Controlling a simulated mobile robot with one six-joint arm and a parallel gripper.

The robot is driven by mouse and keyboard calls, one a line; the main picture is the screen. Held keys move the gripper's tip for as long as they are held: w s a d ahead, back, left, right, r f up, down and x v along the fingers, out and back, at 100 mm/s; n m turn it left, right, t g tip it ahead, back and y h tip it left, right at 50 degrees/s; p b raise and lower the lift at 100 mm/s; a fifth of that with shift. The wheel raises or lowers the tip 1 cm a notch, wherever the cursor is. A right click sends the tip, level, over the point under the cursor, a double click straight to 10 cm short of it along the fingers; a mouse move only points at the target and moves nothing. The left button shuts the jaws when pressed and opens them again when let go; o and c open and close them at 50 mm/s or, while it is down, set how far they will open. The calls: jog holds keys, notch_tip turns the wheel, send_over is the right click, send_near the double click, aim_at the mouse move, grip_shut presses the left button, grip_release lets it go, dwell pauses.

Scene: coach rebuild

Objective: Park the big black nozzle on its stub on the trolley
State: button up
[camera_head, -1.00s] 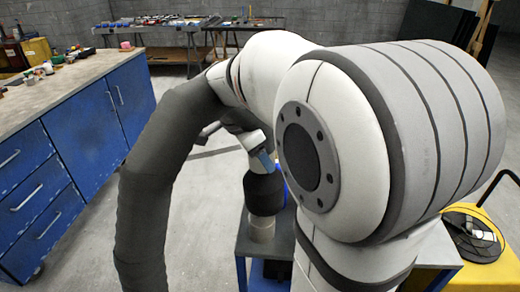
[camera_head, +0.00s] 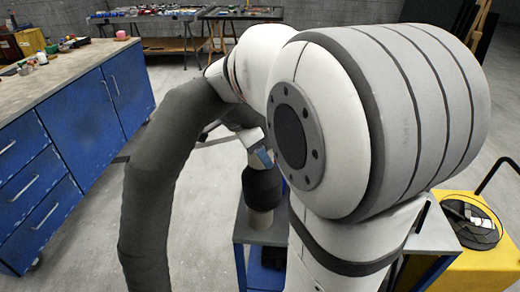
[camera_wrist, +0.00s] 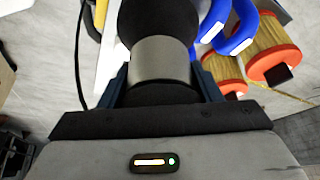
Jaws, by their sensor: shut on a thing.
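The big black nozzle (camera_head: 262,186) shows in the head view just below my gripper (camera_head: 260,156). I cannot tell whether this is the stub or part of the nozzle, or whether the nozzle is seated. In the wrist view my gripper (camera_wrist: 161,88) is shut on the nozzle, its blue fingers on either side. There the nozzle (camera_wrist: 155,18) shows a black wide part, a grey band and a black section between the fingers. My arm hides part of the trolley.
Blue rings (camera_wrist: 243,28) and orange-ended spools (camera_wrist: 270,50) lie near the nozzle in the wrist view. A blue workbench (camera_head: 88,125) stands left. A yellow cart (camera_head: 485,262) carrying a black round item (camera_head: 470,220) stands right. Grey floor is open between bench and trolley.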

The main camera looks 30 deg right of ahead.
aim_at(259, 175)
jog(key=shift+r+y, duration=0.1)
jog(key=shift+y, duration=0.2)
dwell(0.4)
jog(key=shift+b, duration=0.3)
jog(key=shift+f+b, duration=0.85)
jog(key=shift+f, duration=0.25)
jog(key=shift+f, duration=0.1)
jog(key=shift+f+b, duration=1.3)
jog(key=shift+f, duration=0.05)
jog(key=shift+f, duration=0.1)
jog(key=shift+f+b, duration=1.35)
jog(key=shift+f, duration=0.05)
jog(key=shift+a+f+b, duration=0.1)
jog(key=shift+f+b, duration=0.95)
jog(key=shift+f, duration=0.1)
